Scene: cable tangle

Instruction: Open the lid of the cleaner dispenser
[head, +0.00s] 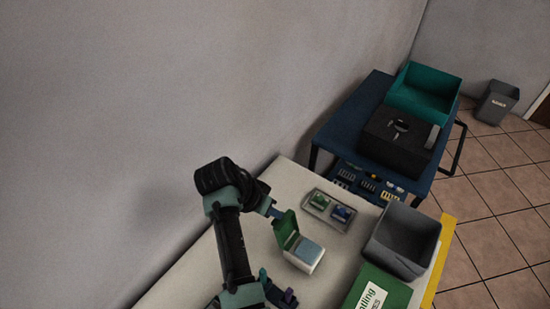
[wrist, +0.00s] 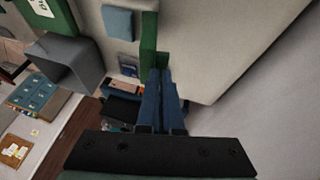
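The cleaner dispenser (head: 302,258) is a small white box with a light blue top, standing on the table in the head view. Its green lid (head: 286,229) stands raised at the box's left edge, leaving the blue top uncovered. In the wrist view the blue top (wrist: 117,23) and the green lid (wrist: 149,32) show at the upper middle. My gripper (head: 274,212) is at the upper back side of the lid. In the wrist view its two blue fingers (wrist: 161,72) lie together, tips next to the lid's edge; I cannot tell whether they touch it. Nothing shows between them.
A metal tray (head: 317,218) with small green and blue items lies behind the dispenser. A grey bin (head: 403,240) and a green lettered box (head: 376,290) stand to the right. A blue cart (head: 343,125) carries a teal bin and a black box. The wall is close on the left.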

